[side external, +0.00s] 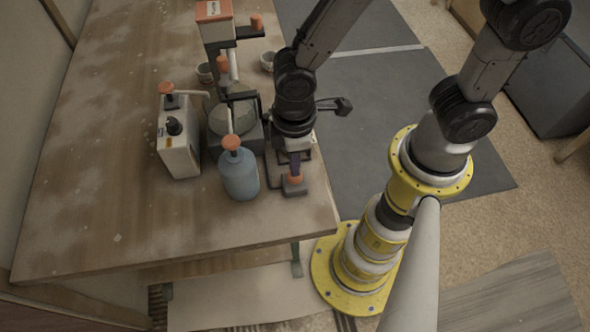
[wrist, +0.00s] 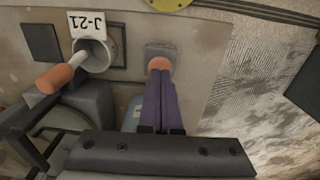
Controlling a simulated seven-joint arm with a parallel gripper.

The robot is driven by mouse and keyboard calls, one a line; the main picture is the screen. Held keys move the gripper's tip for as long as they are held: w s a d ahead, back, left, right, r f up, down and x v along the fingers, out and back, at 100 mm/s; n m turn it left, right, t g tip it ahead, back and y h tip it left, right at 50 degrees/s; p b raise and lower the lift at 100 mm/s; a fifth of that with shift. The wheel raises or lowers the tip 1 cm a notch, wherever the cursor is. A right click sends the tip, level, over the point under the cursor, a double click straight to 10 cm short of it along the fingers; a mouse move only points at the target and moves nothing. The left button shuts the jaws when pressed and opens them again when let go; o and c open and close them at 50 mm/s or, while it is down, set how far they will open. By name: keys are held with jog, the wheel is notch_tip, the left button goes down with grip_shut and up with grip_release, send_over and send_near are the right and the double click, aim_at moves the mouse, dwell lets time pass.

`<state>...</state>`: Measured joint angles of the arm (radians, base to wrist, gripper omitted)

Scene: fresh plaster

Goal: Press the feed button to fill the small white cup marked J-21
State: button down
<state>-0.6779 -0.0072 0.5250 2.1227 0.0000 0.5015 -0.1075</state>
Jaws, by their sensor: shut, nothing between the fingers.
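My gripper (side external: 294,168) points down at the table's right side, its fingers shut with nothing between them. The fingertips (wrist: 160,78) are at an orange button (wrist: 159,63) on a small grey block (wrist: 160,50). They overlap the button's edge in the wrist view. I cannot tell whether the button is pushed in. The button (side external: 295,179) also shows under the fingers in the side view. A small white cup (wrist: 108,47) stands left of the button in the wrist view, beside a white tag (wrist: 84,23) reading J-21. I cannot make out what is inside the cup.
A blue bottle (side external: 240,177) with an orange top stands close left of my gripper. A light cup (side external: 267,61) stands farther back. The table's front left (side external: 110,215) is clear.

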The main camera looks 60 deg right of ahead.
jog(key=shift+f, duration=1)
jog(key=shift+r, duration=1.3)
notch_tip(320, 180, up, 6)
dwell(0.4)
